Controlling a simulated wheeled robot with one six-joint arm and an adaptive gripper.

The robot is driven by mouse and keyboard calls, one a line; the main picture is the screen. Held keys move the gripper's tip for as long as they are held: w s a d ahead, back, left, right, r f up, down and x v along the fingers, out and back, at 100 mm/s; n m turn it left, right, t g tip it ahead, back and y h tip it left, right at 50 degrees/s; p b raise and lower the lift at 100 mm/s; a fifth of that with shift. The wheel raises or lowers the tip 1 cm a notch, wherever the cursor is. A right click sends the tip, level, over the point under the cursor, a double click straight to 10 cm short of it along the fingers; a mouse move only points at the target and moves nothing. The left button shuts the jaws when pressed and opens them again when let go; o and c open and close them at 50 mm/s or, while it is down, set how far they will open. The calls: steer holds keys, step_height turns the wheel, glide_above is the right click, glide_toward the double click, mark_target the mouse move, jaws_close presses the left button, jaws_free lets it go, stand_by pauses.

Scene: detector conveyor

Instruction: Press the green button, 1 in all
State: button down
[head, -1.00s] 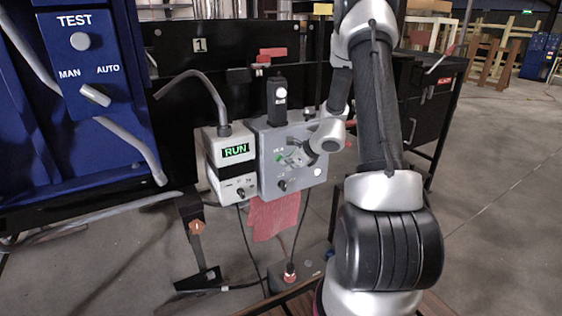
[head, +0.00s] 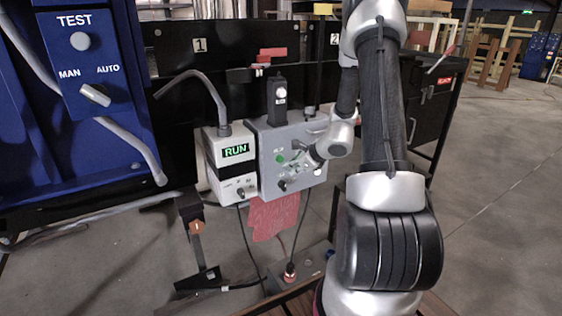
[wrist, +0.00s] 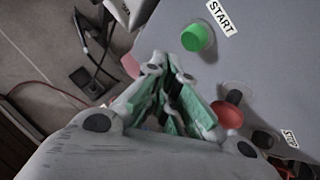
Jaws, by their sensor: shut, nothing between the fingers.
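The green button (wrist: 195,37) sits on the face of a grey control box, beside a START label (wrist: 221,17). It also shows in the head view (head: 280,158), left of my gripper (head: 297,161). In the wrist view my gripper (wrist: 167,72) has its green-padded fingers shut and empty. Its tips appear just below and left of the green button, with a visible gap in the picture. The exact depth between tips and box face is hard to tell.
A red button (wrist: 228,113) and a STOP label (wrist: 290,138) are close to the right of my fingers. The grey box (head: 310,182) adjoins a white unit with a green RUN display (head: 236,151). A black post (head: 277,102) stands above the box, and cables hang below.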

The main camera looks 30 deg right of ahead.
steer(key=shift+s, duration=1.75)
steer(key=s+a+r+n+g+y, duration=0.2)
steer(key=s+a+r+n+g, duration=0.15)
steer(key=s+n, duration=0.4)
steer(key=s+a+r+n+g+y, duration=0.1)
steer(key=s+a+r+n+g, duration=0.25)
steer(key=s+n, duration=0.4)
steer(key=s+r+n+t+h, duration=0.1)
steer(key=s+r+n+h, duration=0.2)
steer(key=s+r+n, duration=0.3)
steer(key=s+a+r+n+t+h, duration=0.1)
steer(key=s+r+n+h, duration=0.2)
steer(key=s+r+n, duration=0.4)
steer(key=shift+s+r+t, duration=0.3)
steer(key=shift+s+r, duration=0.05)
steer(key=shift+r, duration=2.6)
